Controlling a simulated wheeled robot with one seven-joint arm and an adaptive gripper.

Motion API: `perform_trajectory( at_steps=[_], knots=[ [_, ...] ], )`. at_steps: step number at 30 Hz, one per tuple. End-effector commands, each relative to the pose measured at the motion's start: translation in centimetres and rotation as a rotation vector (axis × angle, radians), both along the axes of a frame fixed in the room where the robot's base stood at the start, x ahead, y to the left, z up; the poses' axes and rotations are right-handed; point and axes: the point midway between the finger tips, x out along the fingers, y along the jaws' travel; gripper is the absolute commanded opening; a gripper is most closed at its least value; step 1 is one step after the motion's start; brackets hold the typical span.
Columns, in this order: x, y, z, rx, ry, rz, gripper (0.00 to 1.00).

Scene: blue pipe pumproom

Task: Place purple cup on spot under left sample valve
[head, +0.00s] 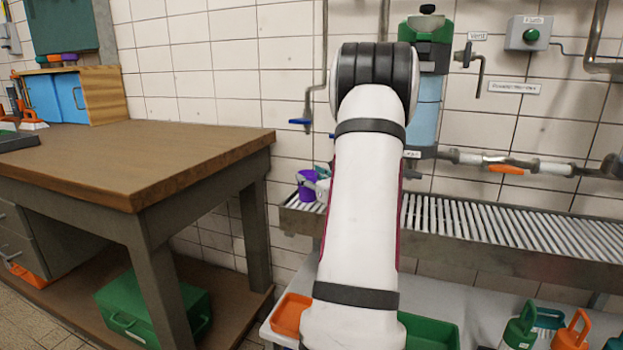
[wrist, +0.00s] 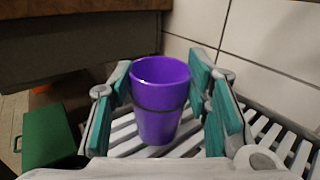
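The purple cup (head: 306,186) is at the left end of the slatted rack, below the left valve with the blue handle (head: 300,121). In the wrist view the cup (wrist: 160,105) looks upright, over pale slats, between the two teal-padded fingers of my gripper (wrist: 163,85). The fingers stand on both sides of the cup, with narrow gaps seen beside its wall, so my gripper looks open around it. In the head view my gripper (head: 322,180) is mostly hidden behind my arm. The marked spot under the cup cannot be seen.
The slatted rack (head: 500,228) runs right along the tiled wall. A wooden-topped workbench (head: 150,150) stands close on the left, a green box (head: 155,305) beneath it. Orange (head: 289,315) and green (head: 430,332) trays and several bottles are on the lower shelf.

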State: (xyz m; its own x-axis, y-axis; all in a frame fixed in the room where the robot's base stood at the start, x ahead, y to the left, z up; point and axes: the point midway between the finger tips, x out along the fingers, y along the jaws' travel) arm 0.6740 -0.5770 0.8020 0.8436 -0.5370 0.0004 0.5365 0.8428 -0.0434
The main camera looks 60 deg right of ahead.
Motion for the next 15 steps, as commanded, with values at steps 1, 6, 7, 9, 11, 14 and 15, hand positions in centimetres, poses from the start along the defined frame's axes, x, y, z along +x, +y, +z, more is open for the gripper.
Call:
perform_trajectory(
  at_steps=[1, 6, 7, 9, 11, 14, 15],
  knots=[
    [0.01, 0.02, -0.05, 0.001, 0.001, 0.0, 0.57],
    [0.01, 0.02, -0.02, 0.001, 0.001, 0.0, 0.63],
    [0.01, 0.02, -0.02, 0.001, 0.001, 0.0, 0.63],
    [0.01, 0.02, -0.02, 0.001, 0.001, 0.0, 0.63],
    [0.01, 0.02, 0.01, 0.001, 0.001, 0.0, 0.63],
    [0.0, 0.02, 0.28, 0.001, 0.001, 0.0, 0.63],
    [-0.33, 0.17, 0.26, 0.002, 0.001, -0.001, 0.63]
  ],
)
